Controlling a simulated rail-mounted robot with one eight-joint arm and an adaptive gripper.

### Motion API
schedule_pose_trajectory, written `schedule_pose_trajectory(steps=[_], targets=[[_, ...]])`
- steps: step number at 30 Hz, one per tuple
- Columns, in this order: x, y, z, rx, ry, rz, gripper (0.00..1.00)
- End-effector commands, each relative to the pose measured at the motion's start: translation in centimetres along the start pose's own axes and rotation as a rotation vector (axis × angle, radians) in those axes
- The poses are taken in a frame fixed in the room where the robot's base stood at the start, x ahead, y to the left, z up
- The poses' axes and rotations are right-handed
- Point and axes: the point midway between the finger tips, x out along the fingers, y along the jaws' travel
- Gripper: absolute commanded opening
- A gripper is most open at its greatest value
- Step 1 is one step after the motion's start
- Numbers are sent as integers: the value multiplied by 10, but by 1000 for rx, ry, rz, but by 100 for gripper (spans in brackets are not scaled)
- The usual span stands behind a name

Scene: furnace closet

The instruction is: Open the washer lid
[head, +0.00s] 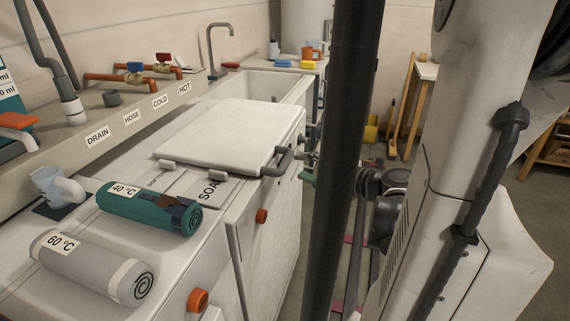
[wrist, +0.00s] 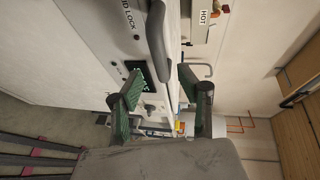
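The washer lid (head: 230,132) is a white slab lying flat on top of the washer, looking shut. Its dark grey bar handle (head: 279,161) is on the lid's right edge in the head view. In the wrist view the handle (wrist: 158,45) shows at top centre, near the fingertips. My gripper (wrist: 168,72) is open, with its two green-padded fingers apart. The handle's lower end appears in line with the gap, but I cannot tell whether it is between the fingers. In the head view my gripper (head: 307,176) is mostly hidden behind a dark pole.
A teal roll (head: 150,207) and a grey roll (head: 90,262) lie on the machine top at the front left. Pipes and a ledge (head: 125,120) run behind the lid. A sink (head: 265,88) stands beyond it. Orange knobs (head: 261,216) stick out from the front.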

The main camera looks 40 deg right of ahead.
Motion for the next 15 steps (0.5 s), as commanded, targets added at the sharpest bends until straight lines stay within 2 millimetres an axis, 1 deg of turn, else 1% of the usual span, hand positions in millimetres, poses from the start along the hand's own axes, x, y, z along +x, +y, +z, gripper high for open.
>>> schedule_pose_trajectory(steps=[1,3,9,15], targets=[[8,1,1,-1,-4,0,36],[18,1,1,-1,-4,0,36],[44,1,1,0,-3,-1,36],[60,0,0,0,-1,0,36]])
